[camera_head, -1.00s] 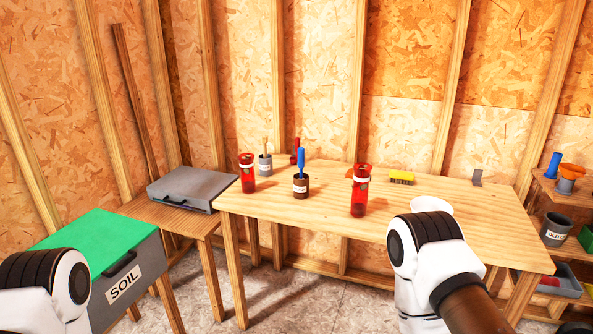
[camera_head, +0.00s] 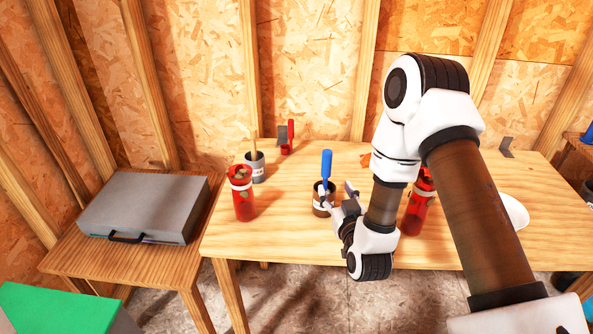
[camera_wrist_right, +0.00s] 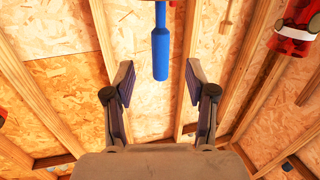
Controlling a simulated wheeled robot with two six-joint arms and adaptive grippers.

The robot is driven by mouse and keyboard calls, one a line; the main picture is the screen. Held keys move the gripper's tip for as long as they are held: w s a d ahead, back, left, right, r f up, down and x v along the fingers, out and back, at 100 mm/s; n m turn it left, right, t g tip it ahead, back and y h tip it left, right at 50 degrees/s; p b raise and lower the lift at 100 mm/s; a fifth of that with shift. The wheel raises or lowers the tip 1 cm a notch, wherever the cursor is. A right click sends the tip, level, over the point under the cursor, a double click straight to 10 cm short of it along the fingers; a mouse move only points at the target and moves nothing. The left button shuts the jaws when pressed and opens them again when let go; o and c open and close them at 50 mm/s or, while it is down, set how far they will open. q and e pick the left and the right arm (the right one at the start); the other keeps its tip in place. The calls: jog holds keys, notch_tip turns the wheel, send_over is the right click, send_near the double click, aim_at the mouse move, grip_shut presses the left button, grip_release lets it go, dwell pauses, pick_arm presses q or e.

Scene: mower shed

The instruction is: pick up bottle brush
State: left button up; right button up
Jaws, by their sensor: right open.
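The bottle brush (camera_head: 327,165) stands upright in a small brown cup (camera_head: 321,209) with a white label; its blue handle points up and its lower end is hidden inside the cup. My right gripper (camera_head: 343,199) is just to the right of the cup, at about the height of its rim. In the right wrist view, the blue handle (camera_wrist_right: 160,52) appears inverted, hanging from the top edge. There my open right gripper (camera_wrist_right: 158,82) shows two spread fingers, empty, with the handle in line with the gap and beyond it. My left gripper is out of view.
Red bottles stand on the workbench (camera_head: 283,245), one left (camera_head: 242,197) and one right (camera_head: 418,205), partly behind my arm. A grey labelled cup (camera_head: 255,166) and a red-handled tool (camera_head: 290,136) stand behind. A grey case (camera_head: 145,205) lies on the lower left table.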

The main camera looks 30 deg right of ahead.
aim_at(328, 164)
jog(key=w, duration=0.1)
jog(key=r, duration=0.1)
jog(key=w+r, duration=0.1)
jog(key=shift+w+d+r+m+h, duration=0.2)
jog(key=shift+w+d+m+h, duration=0.1)
jog(key=shift+w+h, duration=0.1)
jog(key=p+x, duration=0.1)
jog(key=x, duration=0.2)
jog(key=p+x, duration=0.1)
jog(key=x, duration=0.2)
jog(key=shift+w+a+r, duration=0.15)
jog(key=shift+a+r, duration=0.05)
jog(key=shift+w+d, duration=0.15)
jog(key=shift+s+d, duration=0.1)
jog(key=shift+s, duration=0.15)
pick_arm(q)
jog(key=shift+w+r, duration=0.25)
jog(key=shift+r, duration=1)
pick_arm(e)
jog(key=shift+w, duration=0.2)
grip_shut()
